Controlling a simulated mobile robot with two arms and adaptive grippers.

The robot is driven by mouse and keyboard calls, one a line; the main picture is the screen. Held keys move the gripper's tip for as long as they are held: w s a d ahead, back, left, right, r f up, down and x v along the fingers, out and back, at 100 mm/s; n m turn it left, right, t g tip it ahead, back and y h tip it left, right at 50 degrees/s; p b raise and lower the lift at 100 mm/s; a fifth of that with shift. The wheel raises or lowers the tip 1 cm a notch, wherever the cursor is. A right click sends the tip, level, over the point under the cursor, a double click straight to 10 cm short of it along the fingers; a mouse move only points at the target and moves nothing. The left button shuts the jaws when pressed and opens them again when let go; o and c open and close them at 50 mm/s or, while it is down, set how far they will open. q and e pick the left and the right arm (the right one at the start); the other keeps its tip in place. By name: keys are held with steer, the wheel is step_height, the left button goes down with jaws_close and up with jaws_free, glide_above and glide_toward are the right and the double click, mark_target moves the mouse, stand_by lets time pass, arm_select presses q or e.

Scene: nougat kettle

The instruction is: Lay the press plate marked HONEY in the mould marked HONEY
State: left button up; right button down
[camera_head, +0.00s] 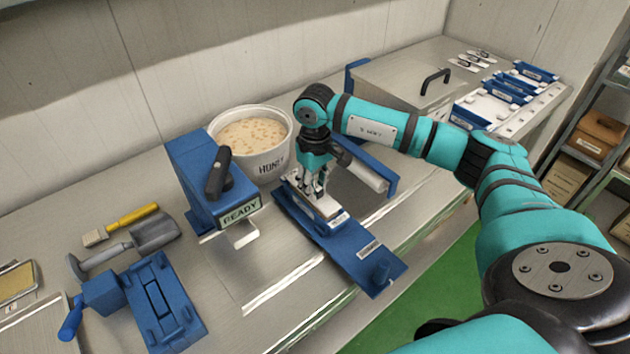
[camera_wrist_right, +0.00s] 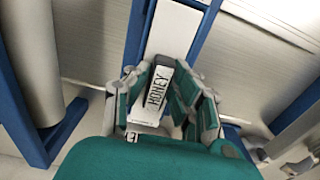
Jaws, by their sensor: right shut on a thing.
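My right gripper (camera_head: 317,190) is shut on the press plate (camera_head: 328,207), a pale plate over the blue mould (camera_head: 350,248). In the right wrist view the plate (camera_wrist_right: 172,28) runs between blue side walls, with its HONEY tag (camera_wrist_right: 157,88) between my right gripper's fingers (camera_wrist_right: 163,84). The plate lies along the mould's channel; I cannot tell whether it rests on the floor of it or is just above. A small label on the mould is partly covered in the wrist view, its last letters reading EY. My left gripper is not in view.
A white kettle (camera_head: 262,166) marked HONEY holds nougat behind the mould. A blue stand (camera_head: 200,180) reading READY is left of it. A scoop (camera_head: 155,232), brush (camera_head: 120,225) and blue fixture (camera_head: 155,305) lie further left. Several blue-ended trays (camera_head: 500,95) are at the right.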

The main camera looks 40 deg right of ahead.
steer(key=shift+s, duration=0.1)
arm_select(q)
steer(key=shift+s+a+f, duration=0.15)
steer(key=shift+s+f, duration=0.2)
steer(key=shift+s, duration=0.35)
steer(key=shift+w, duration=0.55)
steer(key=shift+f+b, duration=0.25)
steer(key=shift+b, duration=0.35)
arm_select(e)
steer(key=shift+f, duration=0.1)
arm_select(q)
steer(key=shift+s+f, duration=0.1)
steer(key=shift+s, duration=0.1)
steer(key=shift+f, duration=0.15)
arm_select(e)
steer(key=shift+f, duration=0.15)
